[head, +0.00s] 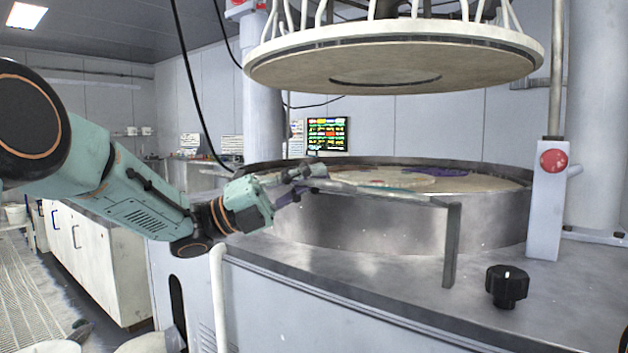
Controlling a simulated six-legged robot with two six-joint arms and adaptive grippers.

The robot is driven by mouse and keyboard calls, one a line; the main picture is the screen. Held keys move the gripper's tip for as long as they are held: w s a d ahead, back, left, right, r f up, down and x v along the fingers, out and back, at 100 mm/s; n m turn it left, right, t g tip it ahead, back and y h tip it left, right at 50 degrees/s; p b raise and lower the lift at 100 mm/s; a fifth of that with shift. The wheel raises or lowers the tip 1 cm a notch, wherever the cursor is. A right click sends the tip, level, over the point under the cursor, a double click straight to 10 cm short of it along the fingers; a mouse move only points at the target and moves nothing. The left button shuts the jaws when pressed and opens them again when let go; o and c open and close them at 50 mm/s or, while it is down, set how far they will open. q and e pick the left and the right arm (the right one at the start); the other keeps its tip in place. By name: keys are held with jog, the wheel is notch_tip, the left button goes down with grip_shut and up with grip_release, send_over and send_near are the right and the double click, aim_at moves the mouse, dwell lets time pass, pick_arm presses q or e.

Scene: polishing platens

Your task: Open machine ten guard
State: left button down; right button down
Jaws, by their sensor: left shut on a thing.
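A grey flat bar (390,191) runs level in front of the round metal tub (370,226) and bends down at its right end to the machine's top. I take it to be part of the guard; no number shows on the machine. My left gripper (312,178) reaches in from the left and is shut on the left end of this bar, near the tub's front left rim. Its fingertips are small and partly merge with the bar. My right gripper is not in view.
A large round plate (395,58) hangs above the tub. A purple patch (437,171) lies on the pale platen. A black knob (507,286) and a post with a red button (553,161) stand at right. White cabinets (95,255) stand at left.

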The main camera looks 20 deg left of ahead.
pick_arm(q)
jog(key=shift+a+r, duration=0.15)
jog(key=shift+r, duration=0.1)
jog(key=c, duration=1.4)
grip_release()
jog(key=shift+s+a, duration=0.15)
jog(key=shift+s, duration=0.15)
jog(key=shift+o, duration=0.2)
jog(key=shift+w+f, duration=0.1)
jog(key=v, duration=1.2)
